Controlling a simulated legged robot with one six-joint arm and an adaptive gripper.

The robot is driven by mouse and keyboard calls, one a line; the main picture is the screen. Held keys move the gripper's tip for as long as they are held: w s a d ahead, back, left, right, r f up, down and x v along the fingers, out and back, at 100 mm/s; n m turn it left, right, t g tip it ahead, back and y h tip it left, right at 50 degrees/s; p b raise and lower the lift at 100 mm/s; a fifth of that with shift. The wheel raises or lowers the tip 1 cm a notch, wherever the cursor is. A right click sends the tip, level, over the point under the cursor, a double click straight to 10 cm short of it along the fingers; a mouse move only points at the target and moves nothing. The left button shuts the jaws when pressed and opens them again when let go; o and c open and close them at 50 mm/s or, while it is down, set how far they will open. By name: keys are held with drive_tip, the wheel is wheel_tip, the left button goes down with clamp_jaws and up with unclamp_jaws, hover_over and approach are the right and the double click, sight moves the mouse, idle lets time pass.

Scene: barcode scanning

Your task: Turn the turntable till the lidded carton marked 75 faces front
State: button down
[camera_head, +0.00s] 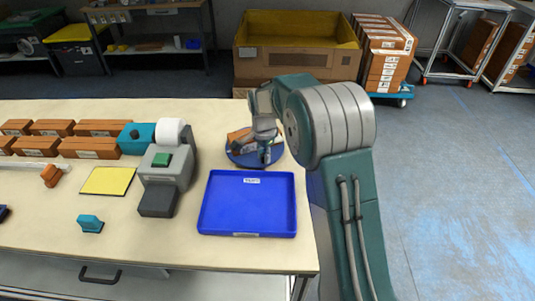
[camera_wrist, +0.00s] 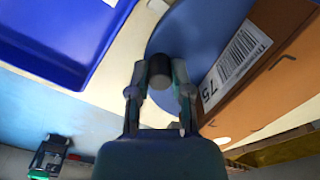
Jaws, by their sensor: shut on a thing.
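The round blue turntable (camera_head: 237,159) stands on the workbench behind the blue tray; part of its disc shows in the wrist view (camera_wrist: 195,35). The orange-brown carton (camera_head: 237,138) sits on it, partly hidden by my arm in the head view. In the wrist view the carton (camera_wrist: 262,85) lies to the right, with a white barcode label marked 75 (camera_wrist: 236,66) running at a slant. My gripper (camera_wrist: 160,74) is shut on a dark cylindrical knob (camera_wrist: 160,64) near the turntable's edge. In the head view my gripper (camera_head: 266,156) is at the turntable's right side.
The empty blue tray (camera_head: 247,203) lies just in front of the turntable. A grey device with a green button (camera_head: 165,167) and a white roll, a yellow pad (camera_head: 110,181) and a small teal item (camera_head: 90,224) stand to the left. Several brown cartons (camera_head: 90,147) line the left back.

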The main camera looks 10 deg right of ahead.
sight(253, 162)
drive_tip(key=shift+s+a+f+m, duration=0.1)
drive_tip(key=shift+s+a+m, duration=0.05)
drive_tip(key=shift+a+m, duration=1.5)
drive_tip(key=shift+m, duration=0.55)
drive_tip(key=shift+a, duration=0.15)
drive_tip(key=c, duration=0.5)
unclamp_jaws()
drive_tip(key=shift+c, duration=0.2)
